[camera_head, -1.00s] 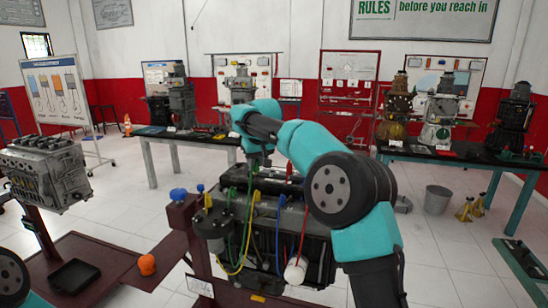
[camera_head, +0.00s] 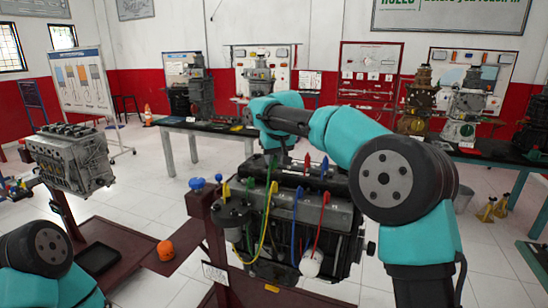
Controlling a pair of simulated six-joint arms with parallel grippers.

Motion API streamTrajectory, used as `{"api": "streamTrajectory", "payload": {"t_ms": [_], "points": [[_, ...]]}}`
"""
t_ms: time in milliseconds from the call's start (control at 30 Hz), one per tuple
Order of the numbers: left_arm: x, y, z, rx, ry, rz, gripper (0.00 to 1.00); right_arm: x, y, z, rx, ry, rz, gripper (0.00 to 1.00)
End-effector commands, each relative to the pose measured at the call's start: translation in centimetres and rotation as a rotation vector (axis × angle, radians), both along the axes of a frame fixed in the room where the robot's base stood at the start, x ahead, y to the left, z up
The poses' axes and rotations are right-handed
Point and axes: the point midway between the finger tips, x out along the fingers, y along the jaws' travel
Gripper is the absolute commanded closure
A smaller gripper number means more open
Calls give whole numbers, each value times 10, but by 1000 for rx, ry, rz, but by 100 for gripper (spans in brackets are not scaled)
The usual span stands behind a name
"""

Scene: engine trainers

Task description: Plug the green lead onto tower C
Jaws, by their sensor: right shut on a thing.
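The engine (camera_head: 345,220) stands on a dark red stand, with coloured plugs and leads on its top. My right gripper (camera_head: 281,157) points down over the back left of the engine top. It is shut on the green lead (camera_head: 267,205); its fingertips are small and partly hidden, and the lead hangs down the engine's front. Yellow (camera_head: 274,188), blue (camera_head: 299,192) and red (camera_head: 326,198) plugs sit along the front row. Which post is tower C cannot be read. My left gripper is out of view; only part of that arm shows at bottom left.
Red (camera_head: 307,160) and blue (camera_head: 324,165) plugs stand up behind the front row, close to my right gripper. An orange object (camera_head: 167,250) lies on the stand base at left. Another engine (camera_head: 70,160) stands further left. Benches with engines line the back.

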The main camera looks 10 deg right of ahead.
Motion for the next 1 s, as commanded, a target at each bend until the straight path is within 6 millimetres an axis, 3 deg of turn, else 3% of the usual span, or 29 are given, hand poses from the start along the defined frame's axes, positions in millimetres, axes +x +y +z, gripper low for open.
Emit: {"api": "streamTrajectory", "payload": {"t_ms": [267,1000], "points": [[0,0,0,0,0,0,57,2,7,0,0,0,0,100],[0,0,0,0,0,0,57,18,62,0,0,0,1,100]]}}
